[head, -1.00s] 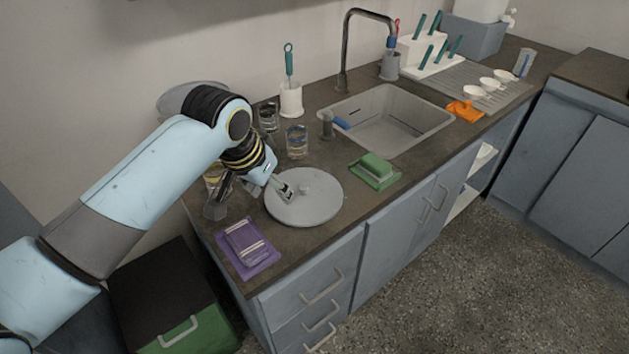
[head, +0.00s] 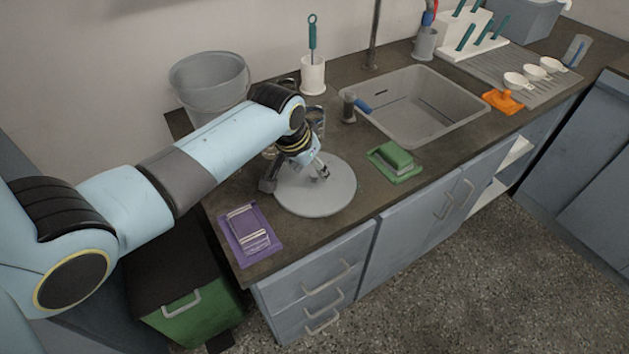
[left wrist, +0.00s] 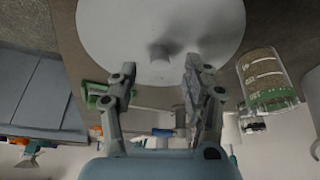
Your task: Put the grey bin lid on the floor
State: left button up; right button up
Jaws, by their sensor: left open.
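The grey bin lid (head: 315,198) is a round flat disc with a small knob in its middle. It lies on the dark counter, left of the sink. My left gripper (head: 322,175) is over the lid, close to the knob, and covers part of it. In the left wrist view the lid (left wrist: 130,35) fills the top, with the knob (left wrist: 160,50) just beyond and between the open fingers of my left gripper (left wrist: 152,85). The fingers hold nothing. My right gripper is not in view.
A purple sponge tray (head: 246,234) and a green one (head: 393,162) flank the lid. A glass (left wrist: 267,80) stands beside it. A grey bucket (head: 209,84) is at the back left, and a sink (head: 415,105) lies to the right. The speckled floor (head: 450,270) in front is clear.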

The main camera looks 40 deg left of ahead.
pick_arm(q)
jog(key=shift+x, duration=1.2)
grip_shut()
